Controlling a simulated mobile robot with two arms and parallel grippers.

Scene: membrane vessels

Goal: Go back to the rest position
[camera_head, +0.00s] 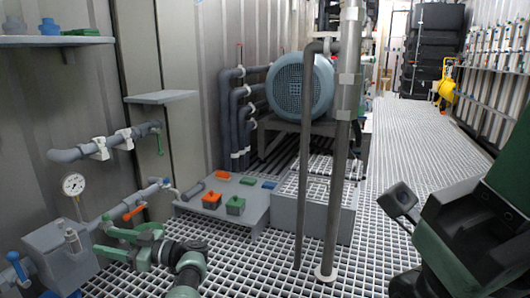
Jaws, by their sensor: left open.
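A grey platform (255,206), a blue motor (302,87) and upright pipes (342,160) stand mid-picture. The grated aisle (395,135) is clear.

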